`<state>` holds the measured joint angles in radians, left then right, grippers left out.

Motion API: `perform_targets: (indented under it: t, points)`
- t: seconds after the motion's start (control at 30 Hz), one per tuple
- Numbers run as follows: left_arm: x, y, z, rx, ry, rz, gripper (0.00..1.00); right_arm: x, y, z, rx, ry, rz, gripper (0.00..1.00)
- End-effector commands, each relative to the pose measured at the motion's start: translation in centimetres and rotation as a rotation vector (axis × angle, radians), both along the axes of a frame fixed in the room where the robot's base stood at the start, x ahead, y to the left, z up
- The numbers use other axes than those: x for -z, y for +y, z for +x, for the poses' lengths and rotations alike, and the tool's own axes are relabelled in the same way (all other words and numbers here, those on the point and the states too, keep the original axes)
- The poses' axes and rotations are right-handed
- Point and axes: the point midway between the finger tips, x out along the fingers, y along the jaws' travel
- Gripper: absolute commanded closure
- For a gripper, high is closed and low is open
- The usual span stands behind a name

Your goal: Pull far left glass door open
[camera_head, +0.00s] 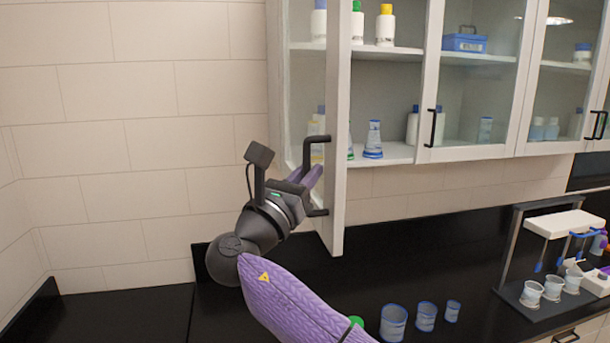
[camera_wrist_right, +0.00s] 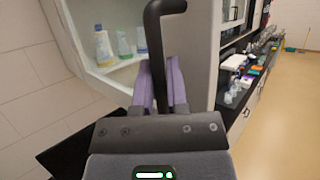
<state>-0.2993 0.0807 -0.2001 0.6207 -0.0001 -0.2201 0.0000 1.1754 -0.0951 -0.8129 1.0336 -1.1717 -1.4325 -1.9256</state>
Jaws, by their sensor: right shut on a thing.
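The far left glass door (camera_head: 337,110) of the wall cabinet stands swung out, seen nearly edge-on in the head view. Its black bar handle (camera_head: 317,139) sticks out to the left of the frame. My right gripper (camera_head: 311,177), with purple fingers, is shut on the handle between its two ends. In the right wrist view the handle (camera_wrist_right: 154,40) runs down between the fingers (camera_wrist_right: 161,85), and the door (camera_wrist_right: 197,45) is to their right. The finger contact is partly hidden. My left gripper is not in view.
Bottles stand on the opened cabinet's shelves, with a blue box (camera_head: 464,43) farther right. Other doors have black handles (camera_head: 433,127). Below, the black counter (camera_head: 450,235) holds several beakers (camera_head: 394,322) and a white-topped stand (camera_head: 560,223). Tiled wall lies left.

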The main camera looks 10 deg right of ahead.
Motion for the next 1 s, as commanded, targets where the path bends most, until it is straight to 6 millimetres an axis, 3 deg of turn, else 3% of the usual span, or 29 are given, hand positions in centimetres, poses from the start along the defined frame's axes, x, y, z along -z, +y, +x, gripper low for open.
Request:
perform_targets:
  t: [0.27, 0.3, 0.47, 0.77, 1.0]
  points:
    - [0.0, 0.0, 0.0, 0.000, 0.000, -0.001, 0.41, -0.1, 0.0, 0.0, -0.002, -0.002, 0.000, 1.00]
    - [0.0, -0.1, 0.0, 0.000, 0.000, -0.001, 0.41, -0.1, 0.0, 0.0, -0.002, -0.002, 0.000, 0.78]
    - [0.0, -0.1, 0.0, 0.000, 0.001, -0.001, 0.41, -0.1, 0.0, 0.0, -0.001, -0.002, 0.001, 0.47]
    - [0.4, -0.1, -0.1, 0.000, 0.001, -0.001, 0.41, 0.3, 0.4, -0.3, -0.002, -0.002, 0.002, 0.47]
    - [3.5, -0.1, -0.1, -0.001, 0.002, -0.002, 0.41, 3.0, 4.1, -4.1, -0.006, -0.001, 0.003, 0.47]
